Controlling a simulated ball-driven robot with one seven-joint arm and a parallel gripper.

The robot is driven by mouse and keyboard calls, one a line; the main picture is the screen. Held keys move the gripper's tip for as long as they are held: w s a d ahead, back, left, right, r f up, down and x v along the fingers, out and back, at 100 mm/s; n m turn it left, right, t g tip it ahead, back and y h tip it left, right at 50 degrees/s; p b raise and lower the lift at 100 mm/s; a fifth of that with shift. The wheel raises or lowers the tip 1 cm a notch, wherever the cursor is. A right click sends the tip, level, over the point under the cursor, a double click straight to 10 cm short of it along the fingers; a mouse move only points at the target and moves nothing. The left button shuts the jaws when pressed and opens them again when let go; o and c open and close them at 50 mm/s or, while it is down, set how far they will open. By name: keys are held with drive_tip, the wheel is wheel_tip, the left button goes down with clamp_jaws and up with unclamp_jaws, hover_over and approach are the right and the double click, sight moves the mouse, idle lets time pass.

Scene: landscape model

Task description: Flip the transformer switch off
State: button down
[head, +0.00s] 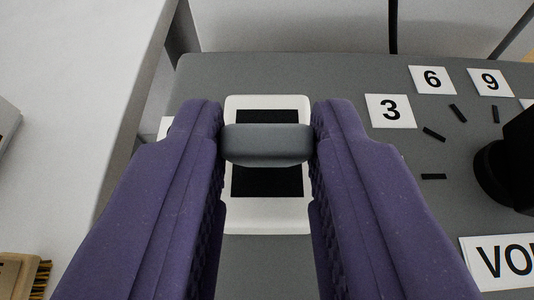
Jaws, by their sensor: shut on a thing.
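The transformer switch is a grey bar-shaped lever (267,144) over a white plate (266,218) with a black centre, set on the grey panel. My gripper (267,140) has two purple fingers, one on each side of the lever. It is shut on the lever, with the fingertips at the lever's left and right ends. The fingers hide the side edges of the plate. I cannot tell from this view which switch position the lever is in.
Number cards 3 (390,111), 6 (432,79) and 9 (490,82) with black marks lie right of the switch. A black knob (507,165) stands at the right edge above a lettered card (503,260). A brush (25,275) is at the lower left.

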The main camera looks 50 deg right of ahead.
drive_tip(key=shift+s+a+f+t+h+b, duration=0.1)
drive_tip(key=shift+a+f+t+h+b, duration=0.15)
drive_tip(key=shift+b, duration=0.3)
drive_tip(key=c, duration=0.8)
unclamp_jaws()
drive_tip(key=shift+c, duration=0.2)
drive_tip(key=p+v, duration=0.2)
drive_tip(key=v, duration=0.5)
drive_tip(key=shift+s+a, duration=0.25)
drive_tip(key=shift+a, duration=0.05)
